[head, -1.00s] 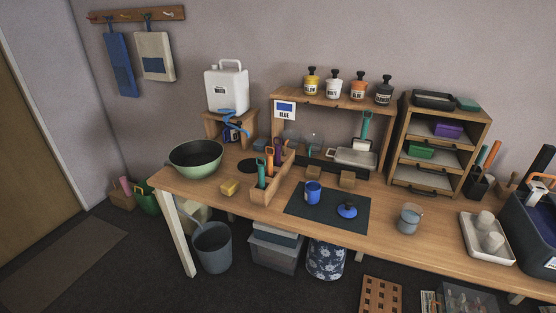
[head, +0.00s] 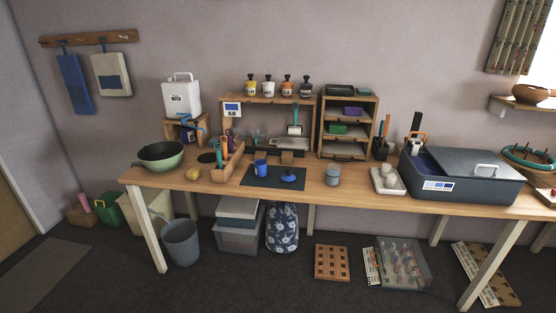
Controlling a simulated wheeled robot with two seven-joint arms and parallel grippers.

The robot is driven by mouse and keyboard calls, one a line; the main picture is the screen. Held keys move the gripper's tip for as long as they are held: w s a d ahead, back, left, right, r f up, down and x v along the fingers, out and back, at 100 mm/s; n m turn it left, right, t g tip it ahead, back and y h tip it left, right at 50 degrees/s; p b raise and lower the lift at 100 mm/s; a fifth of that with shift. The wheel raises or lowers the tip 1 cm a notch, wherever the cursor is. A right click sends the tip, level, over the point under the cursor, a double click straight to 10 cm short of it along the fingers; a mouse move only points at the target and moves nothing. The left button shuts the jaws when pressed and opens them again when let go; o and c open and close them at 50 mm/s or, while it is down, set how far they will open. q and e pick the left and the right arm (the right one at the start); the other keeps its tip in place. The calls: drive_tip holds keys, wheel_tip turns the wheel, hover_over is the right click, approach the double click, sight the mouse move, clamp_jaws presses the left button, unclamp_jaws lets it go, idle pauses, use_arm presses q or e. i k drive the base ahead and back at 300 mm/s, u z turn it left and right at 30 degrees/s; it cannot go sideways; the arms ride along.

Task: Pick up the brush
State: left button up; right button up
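I cannot pick out one brush for certain; several handled tools could be it. A wooden caddy (head: 228,163) on the table holds upright tools with orange and teal handles (head: 225,147); their lower ends are hidden. A dark holder (head: 380,150) farther right holds orange-handled and dark tools (head: 387,125). A teal-handled roller (head: 295,118) stands upright by the shelf over a grey tray. Neither of my grippers is in view.
The wooden table (head: 330,192) carries a green bowl (head: 161,155), a dark mat (head: 260,182) with a blue cup (head: 261,167), a grey jar (head: 333,175), a white tray (head: 388,188) and a large dark bin (head: 470,180).

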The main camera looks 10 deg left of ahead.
sight(231, 141)
drive_tip(key=u, duration=0.35)
drive_tip(key=k, duration=0.1)
drive_tip(key=z, duration=1.35)
drive_tip(key=i, duration=1.85)
drive_tip(key=u, duration=1.15)
drive_tip(key=i, duration=0.5)
drive_tip(key=u, duration=0.55)
